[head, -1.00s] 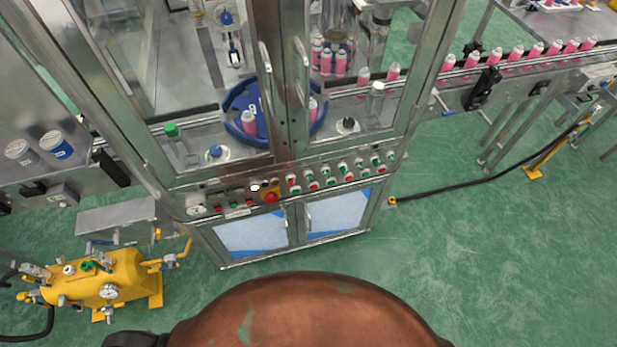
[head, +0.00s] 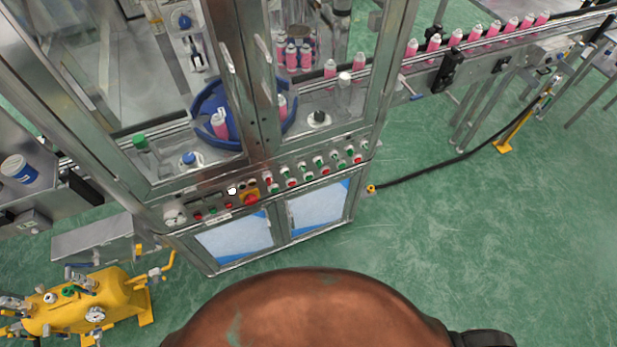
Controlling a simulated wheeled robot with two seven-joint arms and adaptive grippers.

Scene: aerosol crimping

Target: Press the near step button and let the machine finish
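The crimping machine stands ahead with its glass doors (head: 240,90) closed. Its control panel (head: 300,178) runs along the front below the doors, with rows of small red and green buttons. I cannot tell which button is the near step button. Inside, a blue star wheel (head: 213,97) holds pink cans (head: 219,126). Neither of my grippers is in view.
A conveyor (head: 470,62) with a row of pink cans leads in from the right. A yellow tank (head: 85,303) with valves and a gauge stands at lower left. A black hose (head: 440,168) crosses the floor at right. The green floor (head: 500,250) at lower right is clear.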

